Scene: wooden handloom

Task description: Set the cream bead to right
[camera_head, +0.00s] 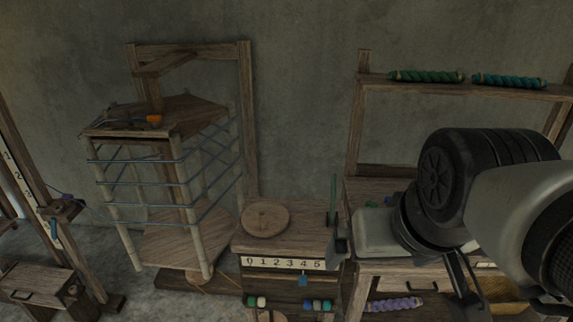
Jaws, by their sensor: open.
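Two short rows of small beads hang low on the front of the wooden stand with the number strip. The left row has a dark green bead and a pale, cream-looking bead (261,302). The right row has blue, teal and pale beads (318,304). They are too small for me to tell for sure which is the cream bead. A blue tag (303,280) hangs below the number strip (284,263), which reads 0 to 5. My gripper (466,285) is at the right, pointing down, open, apart from the beads. Its tips are partly hidden.
A round wooden disc (265,217) lies on the stand top. A wooden frame wound with blue yarn (165,185) stands left. Green (427,76) and teal (508,81) skeins lie on the upper right shelf. A purple skein (394,304) lies low, left of my gripper.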

